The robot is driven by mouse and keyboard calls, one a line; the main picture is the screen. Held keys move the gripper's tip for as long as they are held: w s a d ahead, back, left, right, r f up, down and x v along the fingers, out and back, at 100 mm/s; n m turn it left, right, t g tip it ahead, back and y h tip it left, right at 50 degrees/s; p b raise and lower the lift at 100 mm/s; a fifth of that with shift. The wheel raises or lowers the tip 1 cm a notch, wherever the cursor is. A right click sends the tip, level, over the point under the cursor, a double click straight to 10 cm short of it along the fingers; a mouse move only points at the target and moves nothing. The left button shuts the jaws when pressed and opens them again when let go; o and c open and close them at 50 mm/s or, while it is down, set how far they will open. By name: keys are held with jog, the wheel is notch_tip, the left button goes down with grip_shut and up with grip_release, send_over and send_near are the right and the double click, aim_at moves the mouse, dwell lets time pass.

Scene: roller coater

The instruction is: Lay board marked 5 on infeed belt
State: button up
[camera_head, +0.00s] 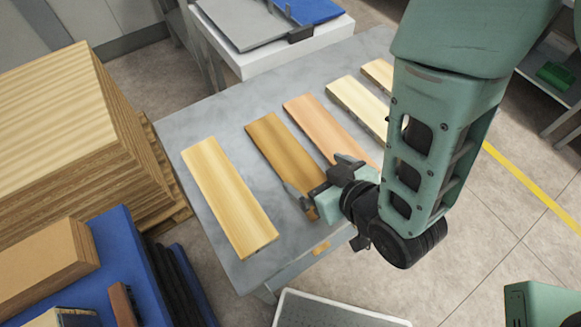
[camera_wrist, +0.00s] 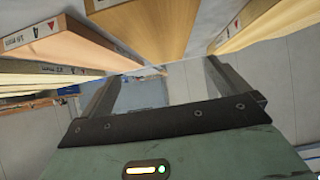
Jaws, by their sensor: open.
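Several boards lie apart side by side on a grey table (camera_head: 225,115): a pale yellow one (camera_head: 228,195), a brown one (camera_head: 283,150), a pinkish one (camera_head: 322,125) and two pale ones at the right (camera_head: 357,103) (camera_head: 378,72). My gripper (camera_head: 313,172) is open at the near end of the brown board, with a finger toward each side. In the wrist view, the brown board (camera_wrist: 165,30) shows ahead between the open fingers (camera_wrist: 162,75). Labels show on several board ends, but I cannot read a 5. I cannot identify the infeed belt.
A tall stack of boards (camera_head: 60,120) stands at the left, beside a blue surface (camera_head: 125,250) with brown blocks. A white stand with grey and blue panels (camera_head: 250,20) is behind the table. A light-rimmed tray (camera_head: 330,308) is at the front.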

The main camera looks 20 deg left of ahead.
aim_at(290, 159)
jog(key=shift+w+a+f+b, duration=0.4)
jog(key=shift+f+b, duration=0.15)
jog(key=shift+b, duration=0.35)
jog(key=shift+p+x, duration=1.05)
jog(key=shift+x, duration=0.15)
jog(key=p+x, duration=0.1)
jog(key=x, duration=0.1)
jog(key=p+x, duration=0.1)
jog(key=x, duration=0.1)
jog(key=shift+a, duration=0.55)
jog(key=shift+c, duration=0.3)
jog(key=c, duration=1.2)
jog(key=shift+c, duration=0.2)
